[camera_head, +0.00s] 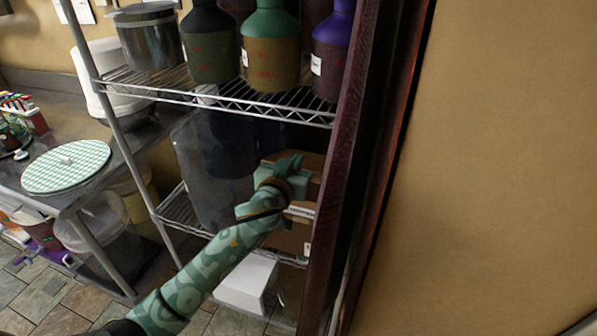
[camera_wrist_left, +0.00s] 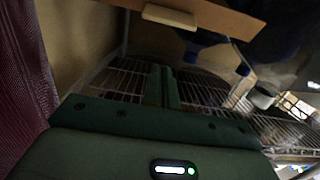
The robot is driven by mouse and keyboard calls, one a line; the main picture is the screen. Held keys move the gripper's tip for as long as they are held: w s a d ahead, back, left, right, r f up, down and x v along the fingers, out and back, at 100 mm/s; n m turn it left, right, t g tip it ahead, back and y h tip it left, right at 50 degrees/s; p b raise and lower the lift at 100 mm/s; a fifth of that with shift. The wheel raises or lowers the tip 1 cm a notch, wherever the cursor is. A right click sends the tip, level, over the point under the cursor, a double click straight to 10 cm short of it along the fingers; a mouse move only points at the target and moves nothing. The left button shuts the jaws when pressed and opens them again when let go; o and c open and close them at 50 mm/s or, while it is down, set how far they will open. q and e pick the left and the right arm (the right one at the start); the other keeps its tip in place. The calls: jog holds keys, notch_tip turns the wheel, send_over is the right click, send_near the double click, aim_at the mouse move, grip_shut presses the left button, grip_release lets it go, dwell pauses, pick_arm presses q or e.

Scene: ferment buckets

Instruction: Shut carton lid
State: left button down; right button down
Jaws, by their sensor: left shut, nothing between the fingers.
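The brown carton (camera_head: 312,165) is on the middle shelf of the wire rack, partly hidden behind my left gripper and the rack's dark right-hand edge. My left gripper (camera_head: 290,163) is right in front of it in the head view, overlapping it; I cannot tell whether they touch. In the left wrist view the gripper's fingers (camera_wrist_left: 162,84) are together, with nothing between them. A brown panel (camera_wrist_left: 222,14), apparently part of the carton, crosses the top of that view with a pale strip on its edge, apart from the fingers. How far the lid is open is hidden. My right gripper is not in view.
A large translucent bin (camera_head: 213,165) is left of the carton. A dark red post (camera_head: 352,130) closes in the right side. A white box (camera_head: 246,279) sits below.

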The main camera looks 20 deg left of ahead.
pick_arm(q)
jog(key=w, duration=0.4)
jog(key=shift+f+b, duration=0.25)
jog(key=shift+b, duration=0.05)
jog(key=shift+s+f, duration=0.3)
jog(key=shift+f, duration=0.3)
jog(key=shift+s+f, duration=0.25)
jog(key=shift+f, duration=0.35)
jog(key=shift+s+f+b, duration=0.3)
jog(key=shift+s+f, duration=0.1)
jog(key=shift+f, duration=0.2)
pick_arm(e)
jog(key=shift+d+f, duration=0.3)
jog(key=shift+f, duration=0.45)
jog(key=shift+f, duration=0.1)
